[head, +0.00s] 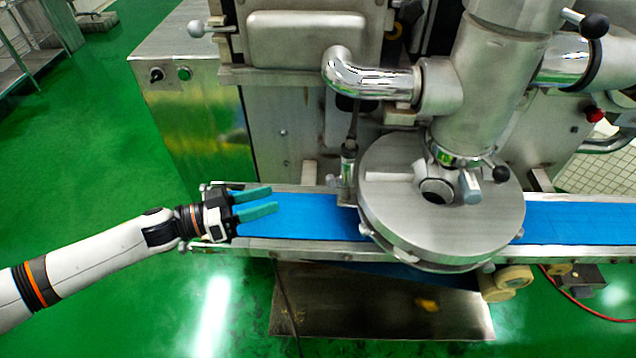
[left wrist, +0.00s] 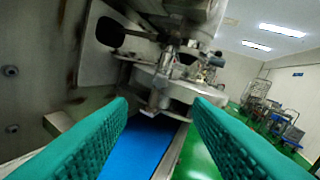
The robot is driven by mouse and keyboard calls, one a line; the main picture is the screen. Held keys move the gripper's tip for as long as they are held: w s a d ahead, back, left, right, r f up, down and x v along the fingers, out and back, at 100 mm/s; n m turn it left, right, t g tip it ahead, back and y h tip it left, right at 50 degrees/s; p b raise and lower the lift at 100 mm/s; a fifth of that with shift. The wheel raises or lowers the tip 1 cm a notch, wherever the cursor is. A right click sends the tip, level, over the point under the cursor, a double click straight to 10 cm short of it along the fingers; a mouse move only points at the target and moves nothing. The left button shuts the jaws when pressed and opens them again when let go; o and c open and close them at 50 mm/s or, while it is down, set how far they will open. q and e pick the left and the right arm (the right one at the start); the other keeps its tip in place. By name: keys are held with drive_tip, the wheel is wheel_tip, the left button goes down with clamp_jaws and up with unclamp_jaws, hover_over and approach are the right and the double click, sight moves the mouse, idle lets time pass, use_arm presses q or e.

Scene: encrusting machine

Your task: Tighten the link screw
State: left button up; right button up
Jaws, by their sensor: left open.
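My left gripper (head: 274,199) reaches in from the left over the blue conveyor belt (head: 305,217), its two green fingers apart and empty. In the left wrist view the green fingers (left wrist: 160,105) frame a slim metal upright part (left wrist: 166,64). This looks like the metal rod with fittings (head: 348,165) standing at the left edge of the round steel disc (head: 400,205). The rod is a short way beyond the fingertips, not touched. I cannot tell for sure which part is the link screw. My right gripper is not in view.
The encrusting machine's steel body (head: 290,125) stands behind the belt. A bent chrome pipe (head: 375,80) and a thick vertical cylinder (head: 495,80) overhang the disc. A steel cabinet (head: 185,72) is at the back left. The green floor (head: 90,150) at left is clear.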

sight(327, 183)
use_arm(q)
drive_tip(key=p+x, duration=0.1)
drive_tip(key=x, duration=1.1)
drive_tip(key=shift+p, duration=0.35)
drive_tip(key=c, duration=1)
